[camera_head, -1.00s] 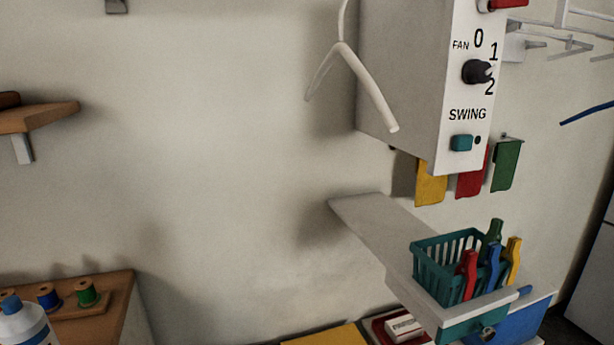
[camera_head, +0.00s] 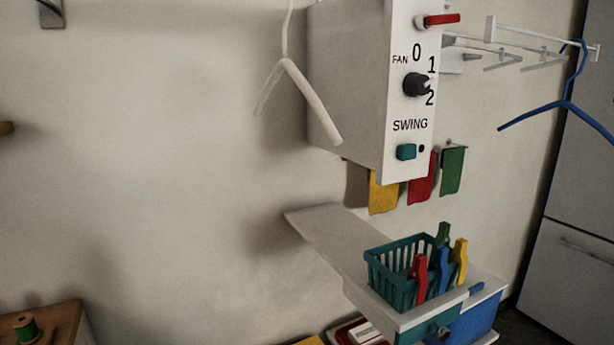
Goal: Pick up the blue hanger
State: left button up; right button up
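The blue hanger (camera_head: 566,104) is at the upper right of the head view. Its hook is up at the end of a white wall rack (camera_head: 520,38), and its two arms slope down to either side. The right arm of the hanger runs to the picture's right edge. Neither of my grippers shows in the head view.
A white hanger (camera_head: 288,68) hangs left of the white control box (camera_head: 405,110). Below, a shelf (camera_head: 322,232) holds a teal basket (camera_head: 390,282) with coloured clothespins. Cloths, including a green one (camera_head: 453,171), hang under the box. A grey cabinet (camera_head: 570,260) stands at right.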

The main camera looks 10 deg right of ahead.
aim_at(571, 106)
jog(key=z, duration=1.5)
jog(key=i+l+u, duration=0.1)
jog(key=u, duration=0.75)
jog(key=i+l+u, duration=0.1)
jog(key=l+u, duration=0.95)
jog(key=l, duration=0.35)
jog(key=l+u, duration=0.15)
jog(key=l, duration=0.65)
jog(key=k+l+u, duration=0.15)
jog(key=l, duration=0.65)
jog(key=i+l, duration=0.05)
